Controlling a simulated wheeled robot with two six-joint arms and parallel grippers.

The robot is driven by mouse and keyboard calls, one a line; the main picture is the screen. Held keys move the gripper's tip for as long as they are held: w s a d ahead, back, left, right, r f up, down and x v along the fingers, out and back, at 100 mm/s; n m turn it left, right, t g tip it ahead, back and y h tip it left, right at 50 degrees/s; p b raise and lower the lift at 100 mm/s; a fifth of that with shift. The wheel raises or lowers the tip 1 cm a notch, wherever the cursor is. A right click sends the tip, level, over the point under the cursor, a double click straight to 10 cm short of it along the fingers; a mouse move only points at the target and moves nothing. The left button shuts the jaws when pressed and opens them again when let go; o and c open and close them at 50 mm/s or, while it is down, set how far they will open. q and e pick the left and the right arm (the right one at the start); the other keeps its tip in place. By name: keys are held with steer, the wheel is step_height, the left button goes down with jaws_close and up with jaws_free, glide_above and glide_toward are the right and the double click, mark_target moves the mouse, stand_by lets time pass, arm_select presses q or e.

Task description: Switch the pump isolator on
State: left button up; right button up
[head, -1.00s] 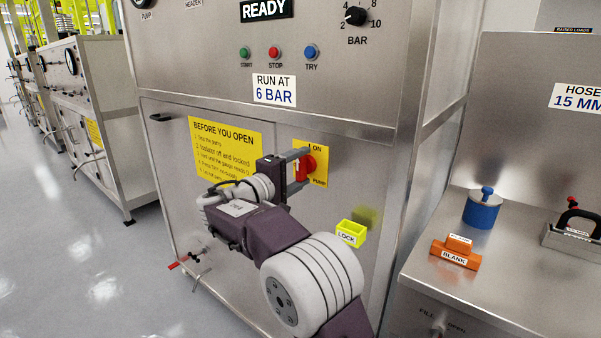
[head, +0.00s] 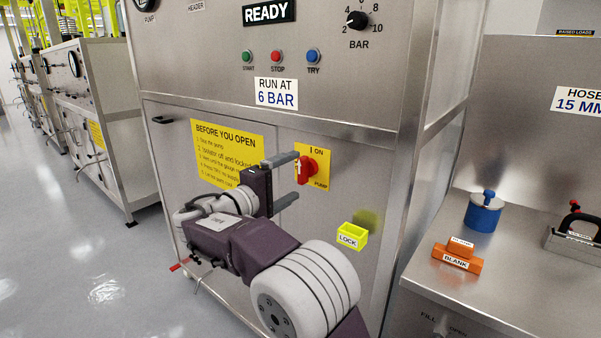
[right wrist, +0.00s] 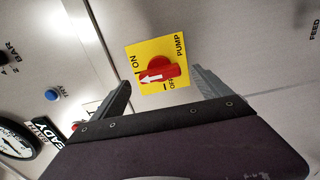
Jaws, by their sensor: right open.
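The pump isolator is a red rotary handle (head: 306,168) on a yellow plate (head: 320,160) on the cabinet front. It also shows in the right wrist view (right wrist: 160,72). Its handle stands upright in the head view, and its white arrow points to the "I ON" mark. My right gripper (head: 294,177) is open and empty. Its two fingers lie just off the panel, to the left of the handle in the head view. In the right wrist view the handle shows between the fingers, with a gap on both sides. My left gripper is not in view.
A yellow lock box (head: 352,236) is on the panel to the lower right.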

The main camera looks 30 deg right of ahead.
steer(key=v, duration=0.4)
steer(key=s+d+f+n+g+y, duration=0.15)
steer(key=s+f+y, duration=0.25)
steer(key=f, duration=0.7)
steer(key=s+f+g+y, duration=0.3)
steer(key=s+f+y, duration=0.1)
steer(key=f, duration=0.7)
steer(key=s+a+f+m+g+y, duration=0.1)
steer(key=s+a+f+m+y, duration=0.65)
steer(key=s+f, duration=0.65)
step_height(320, 180, up, 22)
steer(key=a+n+y+p, duration=0.1)
steer(key=p, duration=2.1)
steer(key=shift+a, duration=0.4)
